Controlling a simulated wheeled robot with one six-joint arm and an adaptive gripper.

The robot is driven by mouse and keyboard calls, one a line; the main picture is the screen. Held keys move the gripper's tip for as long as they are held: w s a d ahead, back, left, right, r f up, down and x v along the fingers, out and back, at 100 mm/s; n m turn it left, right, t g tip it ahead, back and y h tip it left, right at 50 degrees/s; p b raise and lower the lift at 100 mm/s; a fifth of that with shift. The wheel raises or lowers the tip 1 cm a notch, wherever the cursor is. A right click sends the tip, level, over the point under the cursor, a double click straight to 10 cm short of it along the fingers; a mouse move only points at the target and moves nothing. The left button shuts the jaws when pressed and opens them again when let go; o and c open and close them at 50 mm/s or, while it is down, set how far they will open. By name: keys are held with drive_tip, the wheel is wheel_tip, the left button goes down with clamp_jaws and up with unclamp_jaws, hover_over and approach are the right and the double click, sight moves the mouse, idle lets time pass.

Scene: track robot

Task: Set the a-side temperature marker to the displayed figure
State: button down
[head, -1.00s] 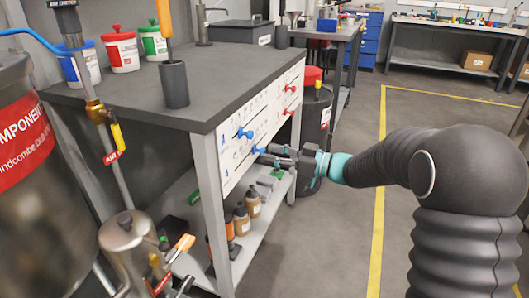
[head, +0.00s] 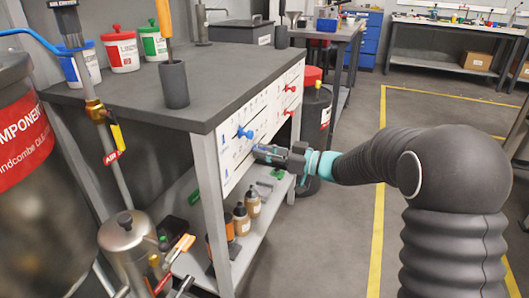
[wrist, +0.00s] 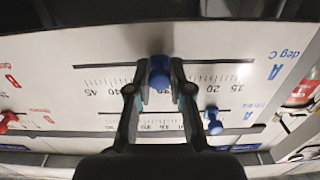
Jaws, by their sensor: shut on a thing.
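A white panel (head: 230,162) on the bench front carries slotted scales and sliding knobs. In the wrist view the upside-down "A deg C" scale (wrist: 215,78) runs from 45 at left to 15 at right. Its blue temperature marker (wrist: 160,74) sits about mid-scale, between 40 and 20. My gripper (wrist: 159,82) is shut on this marker, one finger each side; the fingers hide the numbers beside it. In the head view my gripper (head: 262,152) is at the panel and hides the marker. No displayed target figure is readable.
Another blue knob (wrist: 213,121) sits close to my gripper on the other A scale; it also shows in the head view (head: 244,132). A red knob (wrist: 7,119) is at the left. The bench top (head: 230,70) overhangs the panel. Bottles (head: 247,210) stand on the shelf below.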

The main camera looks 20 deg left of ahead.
drive_tip(key=shift+s+r+p, duration=0.1)
drive_tip(key=shift+p, duration=0.35)
drive_tip(key=c, duration=1)
unclamp_jaws()
drive_tip(key=d, duration=0.8)
drive_tip(key=s+d, duration=0.1)
drive_tip(key=d, duration=0.3)
